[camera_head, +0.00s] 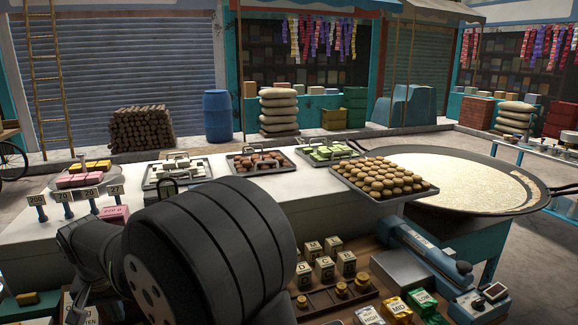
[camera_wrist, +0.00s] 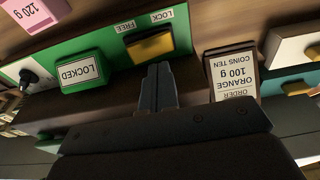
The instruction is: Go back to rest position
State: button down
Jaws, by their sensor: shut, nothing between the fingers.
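My gripper (camera_wrist: 158,88) shows in the wrist view with its two dark fingers together and nothing between them. The fingertips are in front of a green panel (camera_wrist: 50,68) with a sign reading LOCKED (camera_wrist: 80,72) and a yellow block (camera_wrist: 151,46) under the words FREE and LOCK. I cannot tell whether the fingers touch the panel. In the head view my arm's large dark link fills the lower middle and hides part of the counter. The gripper itself is not clearly seen there.
An order card (camera_wrist: 234,75) stands right of the fingers. In the head view, trays of sweets, including a tray of round brown pieces (camera_head: 425,193), stand on the white counter (camera_head: 320,215). A wide pan of milk (camera_head: 450,175) is at right. A blue sealer (camera_head: 425,250) is at lower right.

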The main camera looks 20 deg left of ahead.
jog(key=shift+r, duration=2.75)
notch_tip(320, 180, down, 9)
jog(key=shift+f, duration=0.2)
notch_tip(320, 180, up, 6)
jog(key=shift+f, duration=2.05)
